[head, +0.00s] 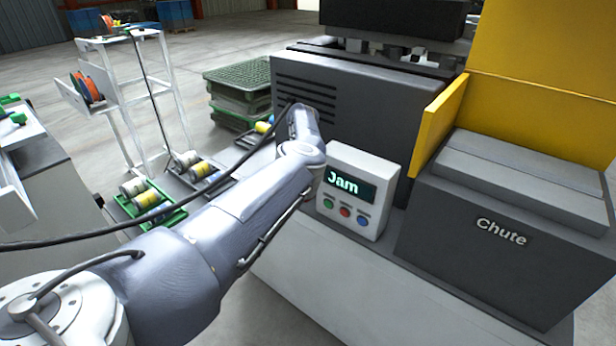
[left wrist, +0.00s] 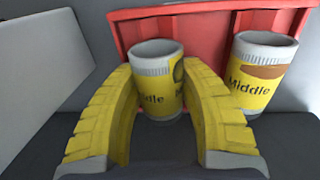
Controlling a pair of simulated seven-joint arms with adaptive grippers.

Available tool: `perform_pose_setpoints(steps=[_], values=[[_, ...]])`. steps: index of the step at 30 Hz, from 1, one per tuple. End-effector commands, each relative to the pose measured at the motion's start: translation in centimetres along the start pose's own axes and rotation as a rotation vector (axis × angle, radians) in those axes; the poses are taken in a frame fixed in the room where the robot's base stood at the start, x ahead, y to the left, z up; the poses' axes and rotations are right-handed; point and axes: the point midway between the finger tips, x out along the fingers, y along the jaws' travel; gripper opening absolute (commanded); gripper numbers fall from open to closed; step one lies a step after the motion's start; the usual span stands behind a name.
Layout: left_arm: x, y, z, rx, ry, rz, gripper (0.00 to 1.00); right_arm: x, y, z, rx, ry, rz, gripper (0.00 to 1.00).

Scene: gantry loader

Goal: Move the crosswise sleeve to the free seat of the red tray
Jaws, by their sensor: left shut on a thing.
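In the left wrist view, my left gripper (left wrist: 163,115) has its yellow fingers closed around a white-ended sleeve (left wrist: 158,80) with a yellow label reading "Middle". The sleeve is roughly upright with its round end up. The red tray (left wrist: 210,22) is right behind it; I cannot tell whether the sleeve's hidden lower end touches the tray. A second "Middle" sleeve (left wrist: 258,75), with a brown patch, stands slightly tilted at the right, against the red tray's wall. In the head view my left arm reaches to the grey machine; its gripper and the red tray are hidden there. My right gripper is out of view.
A control box (head: 352,192) reading "Jam" stands beside my left arm. A dark chute box (head: 510,235) and yellow panel (head: 437,125) are to its right. Green trays (head: 150,215) with sleeves lie left of the machine. A pale panel (left wrist: 40,60) flanks the gripper on the left.

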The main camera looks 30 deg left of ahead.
Motion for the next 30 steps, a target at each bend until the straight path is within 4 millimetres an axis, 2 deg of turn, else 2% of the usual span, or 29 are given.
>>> perform_pose_setpoints(steps=[9,10,16,25,30], values=[[0.0,0.0,0.0,0.000,0.001,0.000,0.00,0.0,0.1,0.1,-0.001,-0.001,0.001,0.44],[0.0,0.0,0.0,0.000,0.001,0.000,0.42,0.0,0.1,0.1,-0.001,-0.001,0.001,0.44],[0.0,0.0,0.0,0.000,0.001,0.000,0.65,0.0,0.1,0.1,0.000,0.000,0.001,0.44],[0.0,0.0,0.0,0.000,0.000,0.000,0.67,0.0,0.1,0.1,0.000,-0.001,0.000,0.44],[-1.5,-0.1,-0.1,-0.001,0.002,-0.001,0.67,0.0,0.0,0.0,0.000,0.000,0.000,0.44]])
